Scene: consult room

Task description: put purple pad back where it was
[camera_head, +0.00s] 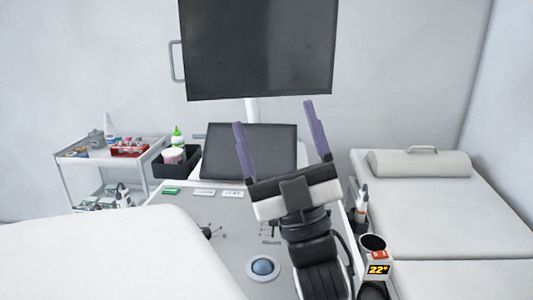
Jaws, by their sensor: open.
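My gripper (273,114) is open, with its two purple-grey fingers spread wide and pointing up. Nothing shows between the fingers. It is in front of a dark tilted panel (270,145) on the grey console (222,215), with the large screen behind. I cannot make out a separate purple pad in this view; the only purple surfaces I see are on the gripper's fingers. My arm hides part of the console's right side.
A white cart (73,163) at left holds a red tray (130,150). A black bin (178,168) holds a green-capped bottle (177,139) and a pinkish jar (173,155). The large screen (258,50) stands behind. A bed (440,195) with a bolster (420,163) is at right.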

